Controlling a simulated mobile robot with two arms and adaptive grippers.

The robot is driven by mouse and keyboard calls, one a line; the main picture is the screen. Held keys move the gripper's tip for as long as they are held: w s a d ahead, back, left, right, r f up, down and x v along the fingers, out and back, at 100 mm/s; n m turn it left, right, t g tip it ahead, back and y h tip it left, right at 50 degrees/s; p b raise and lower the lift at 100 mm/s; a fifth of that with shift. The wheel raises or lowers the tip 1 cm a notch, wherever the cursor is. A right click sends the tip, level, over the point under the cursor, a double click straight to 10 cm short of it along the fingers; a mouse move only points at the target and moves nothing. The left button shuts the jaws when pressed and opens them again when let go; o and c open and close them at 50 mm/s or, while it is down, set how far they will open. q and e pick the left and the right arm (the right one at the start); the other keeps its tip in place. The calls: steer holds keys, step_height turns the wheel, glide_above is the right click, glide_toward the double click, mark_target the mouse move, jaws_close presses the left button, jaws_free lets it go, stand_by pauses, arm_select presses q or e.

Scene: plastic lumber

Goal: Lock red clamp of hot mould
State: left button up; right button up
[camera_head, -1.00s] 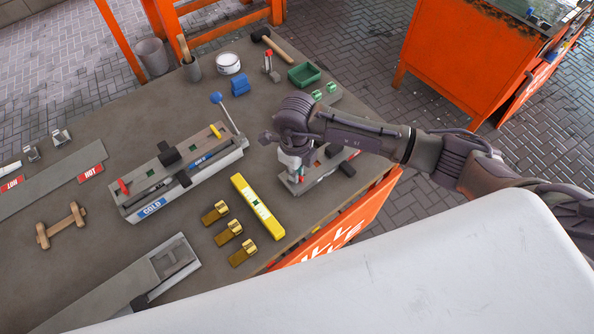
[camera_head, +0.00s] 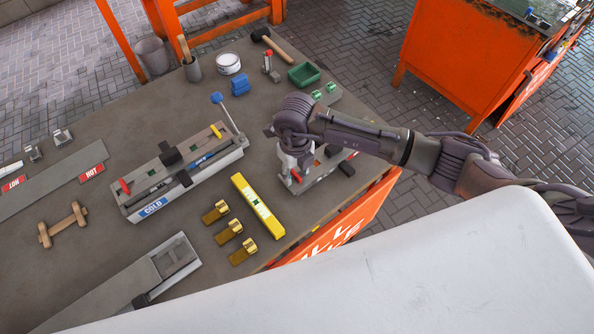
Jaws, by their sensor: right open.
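My right gripper (camera_head: 291,164) points down over the near end of a short grey mould (camera_head: 318,178) close to the table's right edge. It is open. A small red clamp (camera_head: 296,176) shows right at its fingertips; I cannot tell whether they touch it. The gripper and wrist hide much of this mould, and I see no label on it. A longer grey mould (camera_head: 215,172) with a blue COLD label (camera_head: 153,207) lies to the left, with its own red clamp (camera_head: 124,187) and a yellow clamp (camera_head: 216,131). My left gripper is not in view.
A yellow level (camera_head: 258,206) and several brass pieces (camera_head: 229,232) lie left of the arm. A grey plate (camera_head: 50,182) carries a red HOT label (camera_head: 91,172).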

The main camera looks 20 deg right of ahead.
steer(key=shift+r+p, duration=2.3)
steer(key=shift+r, duration=1.25)
steer(key=shift+f, duration=0.1)
